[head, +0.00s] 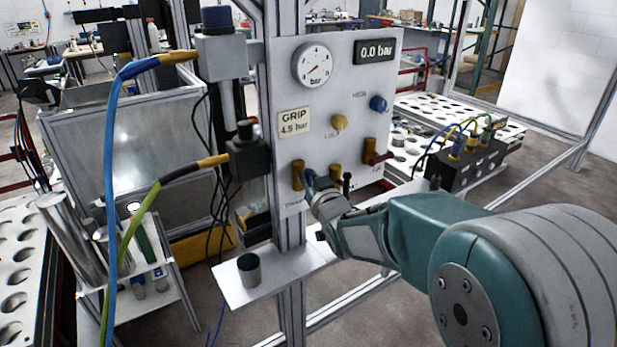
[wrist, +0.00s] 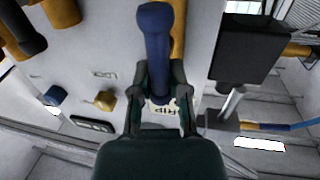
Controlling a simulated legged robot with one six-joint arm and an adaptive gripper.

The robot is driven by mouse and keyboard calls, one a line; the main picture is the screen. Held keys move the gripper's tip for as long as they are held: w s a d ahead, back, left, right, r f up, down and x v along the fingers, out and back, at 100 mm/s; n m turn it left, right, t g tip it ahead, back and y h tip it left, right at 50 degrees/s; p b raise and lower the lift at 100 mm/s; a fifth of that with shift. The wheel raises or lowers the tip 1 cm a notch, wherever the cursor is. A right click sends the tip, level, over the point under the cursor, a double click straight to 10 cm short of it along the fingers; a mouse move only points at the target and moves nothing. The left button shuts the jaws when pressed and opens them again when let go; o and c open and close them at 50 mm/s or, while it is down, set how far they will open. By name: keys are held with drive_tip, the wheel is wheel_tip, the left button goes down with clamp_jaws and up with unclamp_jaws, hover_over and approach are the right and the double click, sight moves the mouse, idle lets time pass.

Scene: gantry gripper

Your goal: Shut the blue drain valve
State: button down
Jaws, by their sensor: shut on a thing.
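The blue drain valve shows as a blue lever (head: 309,180) on a brass body (head: 298,172), low on the left of the grey panel (head: 290,85). In the wrist view the blue lever (wrist: 156,45) lies between my two fingers, with its rounded end beyond them and its brass body (wrist: 179,35) close alongside. My gripper (head: 319,192) is shut on the lever, and it also shows in the wrist view (wrist: 159,85). The fingers hide part of the lever, so its exact angle to the body is unclear.
Right of the blue lever are a brass valve with a black handle (head: 346,183) and one with a red lever (head: 381,158). Yellow (head: 339,122) and blue (head: 378,104) knobs sit above. The display (head: 375,52) reads 0.0 bar. A shelf (head: 275,282) with a dark cup (head: 249,270) is below.

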drive_tip(key=shift+r+m, duration=0.3)
drive_tip(key=shift+m, duration=0.1)
drive_tip(key=m, duration=0.3)
drive_tip(key=shift+w+d+g, duration=0.25)
drive_tip(key=shift+d+g, duration=0.05)
drive_tip(key=shift+d, duration=0.05)
drive_tip(key=shift+w+d+f+m+g+y, duration=0.15)
drive_tip(key=shift+d+f+m+g+y, duration=0.2)
drive_tip(key=shift+m, duration=1.65)
drive_tip(key=shift+w+d+f+m+g+y, duration=0.15)
drive_tip(key=shift+f+m+g, duration=0.35)
drive_tip(key=shift+m, duration=1.5)
drive_tip(key=shift+w+d+f+m+g+y, duration=0.15)
drive_tip(key=shift+f+m+g+y, duration=0.3)
drive_tip(key=shift+m, duration=1.55)
drive_tip(key=shift+r, duration=0.15)
